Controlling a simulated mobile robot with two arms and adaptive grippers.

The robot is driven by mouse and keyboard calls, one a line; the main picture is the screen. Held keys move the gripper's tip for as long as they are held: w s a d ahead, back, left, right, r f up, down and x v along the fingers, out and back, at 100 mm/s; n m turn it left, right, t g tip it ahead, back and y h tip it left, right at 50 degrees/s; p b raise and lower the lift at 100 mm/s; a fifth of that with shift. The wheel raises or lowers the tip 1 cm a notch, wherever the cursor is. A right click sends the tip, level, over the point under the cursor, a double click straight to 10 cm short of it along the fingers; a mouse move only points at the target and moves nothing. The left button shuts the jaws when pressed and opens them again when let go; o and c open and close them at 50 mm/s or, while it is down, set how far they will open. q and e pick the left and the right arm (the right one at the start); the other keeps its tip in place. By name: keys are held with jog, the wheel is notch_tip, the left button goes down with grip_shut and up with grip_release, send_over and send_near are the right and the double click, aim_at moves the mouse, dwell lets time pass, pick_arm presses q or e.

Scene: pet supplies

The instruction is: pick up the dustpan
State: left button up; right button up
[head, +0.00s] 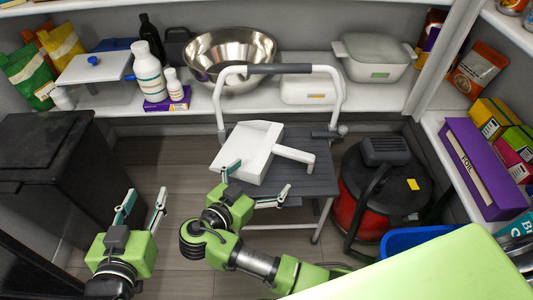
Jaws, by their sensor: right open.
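The white dustpan (247,152) lies on the dark grey top of a step stool or cart (312,168), its short handle (293,153) pointing right. My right gripper (257,180) is open at the near edge of the dustpan. One finger overlaps the pan's near left corner in the picture and the other is over the grey top; I cannot tell whether it touches. My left gripper (142,207) is open and empty over the floor, to the left of the stool and apart from the dustpan.
A white tubular handle (225,95) arches behind the dustpan. A red and black vacuum (385,190) stands right of the stool, a black cabinet (50,165) at left. Shelves hold a steel bowl (228,55), bottles (150,75) and a purple box (480,168). Some floor at left is clear.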

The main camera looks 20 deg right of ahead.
aim_at(266, 151)
jog(key=x, duration=0.4)
jog(key=shift+d+b, duration=0.1)
jog(key=shift+b, duration=0.25)
jog(key=b+x, duration=0.1)
jog(key=x, duration=0.4)
jog(key=shift+w+f+b, duration=0.1)
jog(key=shift+w+b, duration=0.1)
jog(key=shift+b, duration=0.1)
jog(key=c, duration=2.8)
pick_arm(q)
notch_tip(266, 151, up, 13)
jog(key=d+t+h, duration=0.2)
jog(key=t, duration=0.5)
jog(key=shift+w, duration=0.45)
pick_arm(e)
grip_shut()
pick_arm(q)
jog(key=shift+a+f, duration=0.1)
pick_arm(e)
jog(key=shift+w, duration=0.1)
